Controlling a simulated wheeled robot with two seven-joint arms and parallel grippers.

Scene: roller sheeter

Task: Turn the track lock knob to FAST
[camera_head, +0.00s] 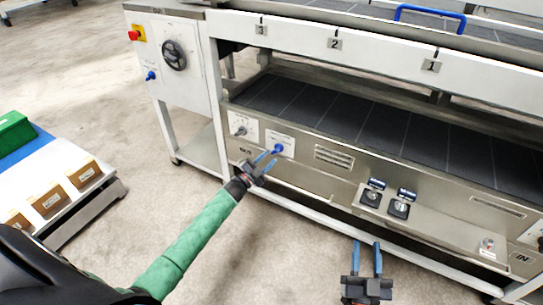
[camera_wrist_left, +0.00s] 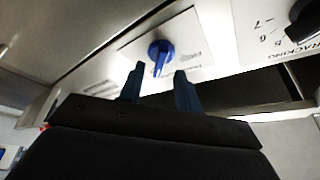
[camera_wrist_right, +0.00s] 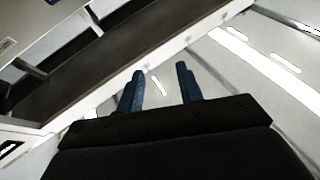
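A blue knob (camera_head: 278,149) sits on a white label plate on the machine's front panel, apparently the track lock knob. It also shows in the left wrist view (camera_wrist_left: 160,50), its handle pointing down in that picture. The plate's lettering is too blurred to read. My left gripper (camera_head: 267,162) is open just in front of the knob. In the left wrist view its two fingers (camera_wrist_left: 159,82) are apart and the knob lies beyond their tips, not between them. My right gripper (camera_head: 366,246) is open and empty, low in front of the machine.
A black tracking knob (camera_wrist_left: 303,20) with a number scale is beside the blue one. A white control box (camera_head: 180,58) carries a handwheel, a red button and another blue knob. A shelf (camera_head: 440,222) with small black devices (camera_head: 399,208) juts out at right. A cart (camera_head: 70,205) with boxes stands left.

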